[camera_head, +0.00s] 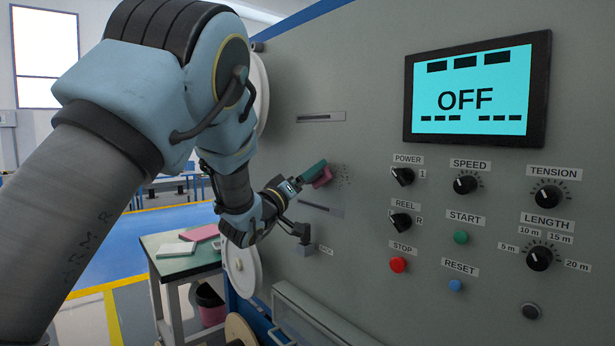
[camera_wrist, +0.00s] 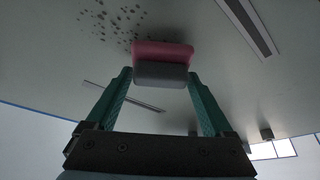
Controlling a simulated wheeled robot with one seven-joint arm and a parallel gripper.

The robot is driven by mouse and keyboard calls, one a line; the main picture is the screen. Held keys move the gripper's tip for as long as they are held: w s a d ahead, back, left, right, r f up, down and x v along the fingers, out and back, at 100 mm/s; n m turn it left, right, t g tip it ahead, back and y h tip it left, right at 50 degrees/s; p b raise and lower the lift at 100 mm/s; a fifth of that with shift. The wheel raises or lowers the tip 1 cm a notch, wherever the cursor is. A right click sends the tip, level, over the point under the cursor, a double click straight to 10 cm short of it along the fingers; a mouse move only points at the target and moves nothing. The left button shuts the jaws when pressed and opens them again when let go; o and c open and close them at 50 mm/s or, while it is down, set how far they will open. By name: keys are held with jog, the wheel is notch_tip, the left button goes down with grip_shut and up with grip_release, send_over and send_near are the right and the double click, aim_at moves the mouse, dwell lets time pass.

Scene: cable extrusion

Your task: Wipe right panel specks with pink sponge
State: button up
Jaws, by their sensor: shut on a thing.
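My gripper (camera_head: 318,170) is shut on the pink sponge (camera_head: 324,178) and holds it at the grey panel (camera_head: 375,265). In the wrist view the sponge (camera_wrist: 163,54) has a pink face toward the panel and a grey body, between my two green fingers. Dark specks (camera_wrist: 118,20) show on the panel beyond and to the left of the sponge in the wrist view. In the head view the specks (camera_head: 344,176) lie just right of the sponge. The sponge is close to the panel; I cannot tell whether it touches. It may hide some specks.
A screen (camera_head: 480,88) reading OFF, knobs and buttons fill the panel's right side. Slots (camera_head: 321,117) lie above and below the specks. A small grey box (camera_head: 304,248) juts out below. A green-topped table (camera_head: 170,258) with a pink item stands at left.

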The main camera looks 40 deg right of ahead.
jog(key=shift+d, duration=0.5)
jog(key=shift+s+a+f+b, duration=0.1)
jog(key=shift+s+a+b, duration=0.05)
jog(key=shift+s+b, duration=0.95)
jog(key=shift+s+a+b, duration=0.1)
jog(key=shift+s+b, duration=2.05)
jog(key=shift+s, duration=1.85)
jog(key=shift+b, duration=0.4)
jog(key=shift+w, duration=0.1)
